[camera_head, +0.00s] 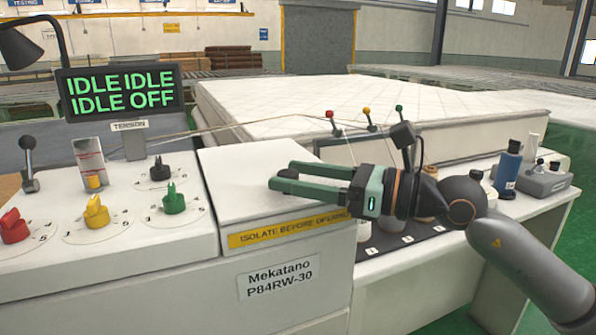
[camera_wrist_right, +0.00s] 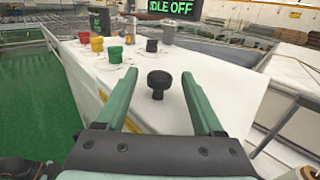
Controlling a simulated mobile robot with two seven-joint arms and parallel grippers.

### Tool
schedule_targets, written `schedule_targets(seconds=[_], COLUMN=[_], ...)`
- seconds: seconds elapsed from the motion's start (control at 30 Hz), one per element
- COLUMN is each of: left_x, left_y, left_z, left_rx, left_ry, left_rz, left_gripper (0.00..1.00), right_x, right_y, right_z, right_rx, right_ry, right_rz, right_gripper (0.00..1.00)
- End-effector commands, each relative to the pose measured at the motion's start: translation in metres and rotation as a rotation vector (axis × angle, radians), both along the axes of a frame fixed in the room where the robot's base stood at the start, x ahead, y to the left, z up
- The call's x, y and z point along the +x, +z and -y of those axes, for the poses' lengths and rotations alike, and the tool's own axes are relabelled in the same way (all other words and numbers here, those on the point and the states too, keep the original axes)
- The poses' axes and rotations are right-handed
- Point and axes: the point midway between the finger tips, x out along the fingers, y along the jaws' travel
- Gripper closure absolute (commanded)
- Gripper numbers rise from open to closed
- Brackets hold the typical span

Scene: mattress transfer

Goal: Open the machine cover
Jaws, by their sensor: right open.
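The machine cover (camera_head: 240,170) is a white panel with a yellow "ISOLATE BEFORE OPENING" strip (camera_head: 285,230) on its front edge. It looks closed. A black round knob (camera_wrist_right: 158,82) on a short stem stands up from it in the right wrist view; in the head view my gripper seems to hide it. My right gripper (camera_head: 282,174) has green fingers and reaches in from the right over the cover. In the right wrist view my right gripper (camera_wrist_right: 159,76) is open, with the knob showing between its fingers. I cannot tell whether they touch it. My left gripper is not in view.
Red (camera_head: 14,226), yellow (camera_head: 97,212) and green (camera_head: 174,200) dials sit on the panel at left. A display (camera_head: 122,92) reads "IDLE IDLE IDLE OFF". A mattress (camera_head: 300,105) lies behind. A side table (camera_head: 540,200) at right holds a dark blue bottle (camera_head: 508,170).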

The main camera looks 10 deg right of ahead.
Motion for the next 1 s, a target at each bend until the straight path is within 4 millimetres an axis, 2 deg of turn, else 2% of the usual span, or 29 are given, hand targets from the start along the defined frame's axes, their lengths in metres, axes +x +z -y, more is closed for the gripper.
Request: schedule_targets(seconds=[0.27,0.87,1.0], left_x=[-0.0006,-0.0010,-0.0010], left_y=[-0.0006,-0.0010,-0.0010], left_z=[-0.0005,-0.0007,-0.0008], left_rx=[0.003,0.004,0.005], left_ry=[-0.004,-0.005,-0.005], left_rz=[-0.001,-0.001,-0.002], left_gripper=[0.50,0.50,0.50], right_x=[0.0007,0.0008,0.0008], right_y=[-0.0003,-0.0003,-0.0002], right_z=[-0.0011,-0.0006,-0.0005], right_rx=[0.000,0.001,0.001], right_ry=[0.000,-0.001,-0.001], right_rz=[0.000,-0.001,-0.001], right_gripper=[0.31,0.98,1.00])
